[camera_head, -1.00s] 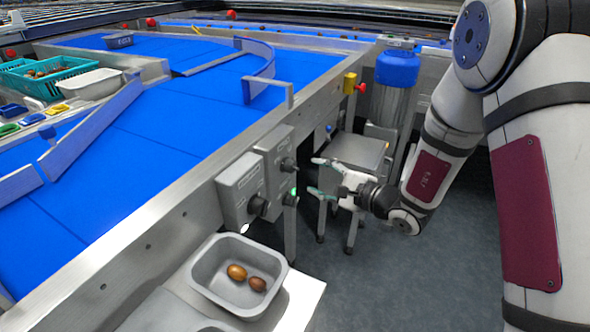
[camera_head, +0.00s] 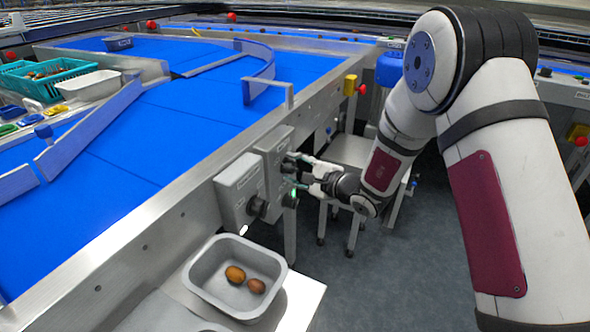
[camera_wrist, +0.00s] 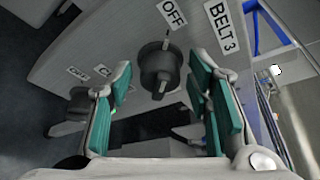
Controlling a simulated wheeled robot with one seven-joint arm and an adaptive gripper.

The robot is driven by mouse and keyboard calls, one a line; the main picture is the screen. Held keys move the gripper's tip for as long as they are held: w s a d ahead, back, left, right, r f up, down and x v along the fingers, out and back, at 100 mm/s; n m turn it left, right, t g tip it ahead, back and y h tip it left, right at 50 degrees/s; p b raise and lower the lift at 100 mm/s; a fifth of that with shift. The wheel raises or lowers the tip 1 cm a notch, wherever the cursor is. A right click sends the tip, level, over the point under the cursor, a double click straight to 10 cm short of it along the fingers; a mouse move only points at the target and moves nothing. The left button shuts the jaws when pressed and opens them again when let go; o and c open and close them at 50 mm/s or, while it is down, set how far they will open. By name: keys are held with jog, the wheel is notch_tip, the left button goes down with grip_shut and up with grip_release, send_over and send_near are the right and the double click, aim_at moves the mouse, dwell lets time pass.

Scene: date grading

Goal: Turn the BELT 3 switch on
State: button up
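The BELT 3 switch is a dark round knob (camera_wrist: 160,72) on a grey panel in the wrist view. The BELT 3 label (camera_wrist: 222,27) is beside it and an OFF label (camera_wrist: 173,13) is close by. A pale mark on the knob's rim faces OFF. My gripper (camera_wrist: 160,80) is open, its teal-padded fingers on either side of the knob, with gaps showing; contact is not visible. In the head view my gripper (camera_head: 291,171) is at the front of the farther grey switch box (camera_head: 272,154), partly hiding its upper knob.
A nearer switch box (camera_head: 238,188) with its own black knob (camera_head: 257,206) stands beside it. Below is a grey tray (camera_head: 205,270) holding two dates. A small steel table (camera_head: 350,150) stands behind my gripper. Floor to the right is clear.

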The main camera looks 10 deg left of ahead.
jog(key=c, duration=0.8)
jog(key=shift+o, duration=0.2)
